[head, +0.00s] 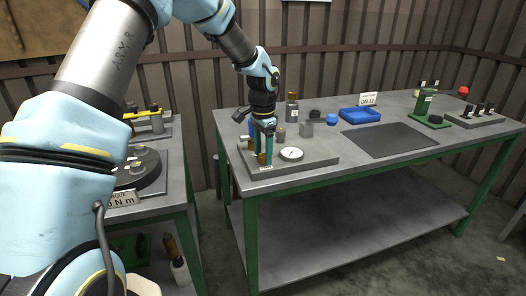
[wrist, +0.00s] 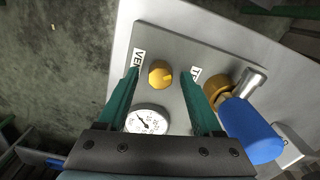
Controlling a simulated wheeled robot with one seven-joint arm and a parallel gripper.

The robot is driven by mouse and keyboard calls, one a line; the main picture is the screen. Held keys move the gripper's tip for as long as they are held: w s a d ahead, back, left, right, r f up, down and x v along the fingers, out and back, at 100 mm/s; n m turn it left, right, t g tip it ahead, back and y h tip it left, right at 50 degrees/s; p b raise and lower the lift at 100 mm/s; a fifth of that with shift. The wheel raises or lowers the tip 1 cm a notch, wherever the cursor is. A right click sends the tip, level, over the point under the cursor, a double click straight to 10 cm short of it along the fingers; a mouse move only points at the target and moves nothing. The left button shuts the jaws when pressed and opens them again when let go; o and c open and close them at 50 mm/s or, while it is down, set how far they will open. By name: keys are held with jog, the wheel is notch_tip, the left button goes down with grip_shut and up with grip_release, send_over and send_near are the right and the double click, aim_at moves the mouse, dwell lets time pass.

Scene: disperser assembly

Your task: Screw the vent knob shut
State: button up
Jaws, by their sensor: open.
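The vent knob (wrist: 160,73) is a small yellow-orange knob on a grey plate (wrist: 185,45), in the wrist view. My gripper (wrist: 160,77) is open, with one teal finger on each side of the knob. Gaps show between the knob and both fingers. A label starting "VE" is partly hidden by the left finger. In the head view my gripper (head: 262,154) points down over the left part of the grey plate (head: 317,160). The knob is hard to make out there between the fingers.
A round white gauge (wrist: 147,119) sits close to the knob. A brass fitting (wrist: 217,88) with a blue handle (wrist: 250,130) stands right of the right finger. In the head view a blue tray (head: 360,115) and a dark mat (head: 390,140) lie farther right on the bench.

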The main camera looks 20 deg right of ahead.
grip_shut()
dwell(0.4)
dwell(0.4)
jog(key=m+p, duration=0.1)
jog(key=m, duration=0.2)
jog(key=shift+r+p, duration=0.1)
jog(key=shift+p, duration=0.2)
jog(key=m+p, duration=0.1)
jog(key=m, duration=0.2)
jog(key=shift+m, duration=0.3)
jog(key=m+p, duration=0.2)
jog(key=m, duration=0.4)
jog(key=shift+p, duration=0.4)
jog(key=shift+m, duration=0.3)
grip_release()
